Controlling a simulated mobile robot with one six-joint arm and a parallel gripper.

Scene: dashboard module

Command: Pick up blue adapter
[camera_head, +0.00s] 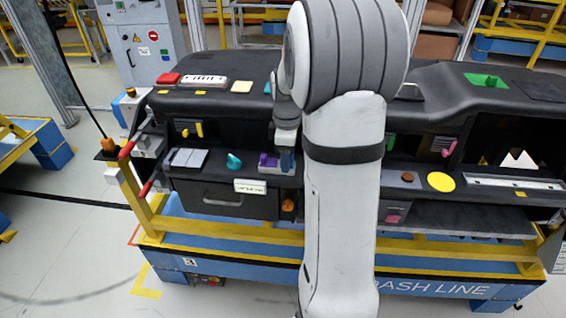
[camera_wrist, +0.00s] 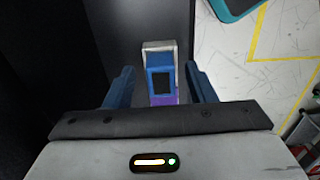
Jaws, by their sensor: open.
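A blue adapter (camera_wrist: 159,78) shows in the wrist view as a small blue block with a dark face and a pale grey end. A purple part (camera_wrist: 163,99) shows at its near end. My gripper (camera_wrist: 161,85) is open, with one blue finger on each side of the adapter and a visible gap on both sides. In the head view my gripper (camera_head: 286,147) is low at the dashboard's middle shelf, right of a purple piece (camera_head: 268,160). My arm hides part of this area, and I cannot clearly separate the adapter from the gripper there.
A teal knob (camera_head: 234,161) and a white label (camera_head: 250,186) are left of my gripper on the black dashboard (camera_head: 235,115). An orange knob (camera_head: 288,205) is below. A yellow disc (camera_head: 441,182) lies to the right. A yellow rail (camera_head: 220,243) runs along the front.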

